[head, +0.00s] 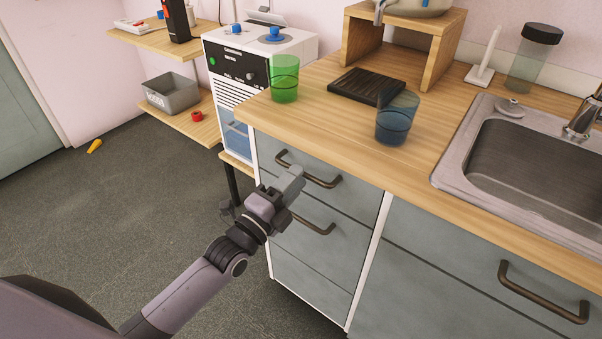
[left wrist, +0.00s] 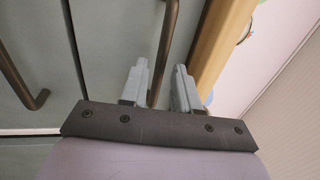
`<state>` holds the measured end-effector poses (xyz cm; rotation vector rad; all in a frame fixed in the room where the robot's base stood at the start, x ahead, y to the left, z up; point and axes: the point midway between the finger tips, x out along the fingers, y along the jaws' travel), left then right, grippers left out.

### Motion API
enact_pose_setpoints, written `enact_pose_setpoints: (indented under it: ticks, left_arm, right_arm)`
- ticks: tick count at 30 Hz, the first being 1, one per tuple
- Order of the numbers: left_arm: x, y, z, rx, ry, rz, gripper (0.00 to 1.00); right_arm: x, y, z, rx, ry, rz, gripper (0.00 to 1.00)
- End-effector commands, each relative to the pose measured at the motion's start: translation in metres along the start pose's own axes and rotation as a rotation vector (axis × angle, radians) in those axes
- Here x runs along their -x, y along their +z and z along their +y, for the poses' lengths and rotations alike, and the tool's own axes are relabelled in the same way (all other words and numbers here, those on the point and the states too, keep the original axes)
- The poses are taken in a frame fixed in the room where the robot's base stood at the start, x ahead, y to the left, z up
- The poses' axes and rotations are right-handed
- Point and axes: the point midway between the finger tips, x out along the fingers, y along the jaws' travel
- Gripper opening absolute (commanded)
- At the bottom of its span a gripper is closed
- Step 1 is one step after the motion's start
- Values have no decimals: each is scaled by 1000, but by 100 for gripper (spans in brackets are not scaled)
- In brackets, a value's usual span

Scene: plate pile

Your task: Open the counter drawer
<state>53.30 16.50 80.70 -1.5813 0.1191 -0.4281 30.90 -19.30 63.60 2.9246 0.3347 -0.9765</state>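The counter drawer (head: 335,197) is the grey top front under the wooden worktop, and it looks shut, flush with the cabinet. Its dark bar handle (head: 322,181) runs along the front. My left gripper (head: 295,172) is at this handle and covers part of it in the head view. In the left wrist view, my left gripper (left wrist: 160,82) has its two fingers apart, with the handle (left wrist: 167,45) running between them. Small gaps show beside the bar, so the fingers do not look closed on it. My right gripper is not in view.
A lower drawer handle (head: 314,222) is just below my left gripper. A green cup (head: 284,80) and a blue cup (head: 396,120) stand on the worktop (head: 330,120) near its front edge. The sink (head: 530,165) is at right. Floor to the left is mostly clear.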

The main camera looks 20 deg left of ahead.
Motion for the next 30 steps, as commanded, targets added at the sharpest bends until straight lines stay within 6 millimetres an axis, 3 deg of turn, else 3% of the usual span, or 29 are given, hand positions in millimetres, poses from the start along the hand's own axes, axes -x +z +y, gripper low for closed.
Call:
enact_pose_setpoints:
  ticks: [7, 17, 18, 21, 30]
  left_arm:
    - [-24, 0, 0, 2, 1, 0, 31]
    - [-27, 0, 1, 2, 2, 0, 31]
    - [-27, 0, 1, 2, 2, 0, 27]
    - [-27, 0, 1, 2, 2, 0, 0]
    - [-23, 0, -1, 1, 4, 0, 0]
  right_arm:
    - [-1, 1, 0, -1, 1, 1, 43]
    - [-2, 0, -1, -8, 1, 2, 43]
    - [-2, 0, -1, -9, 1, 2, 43]
    - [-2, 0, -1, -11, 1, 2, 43]
    - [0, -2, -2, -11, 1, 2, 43]
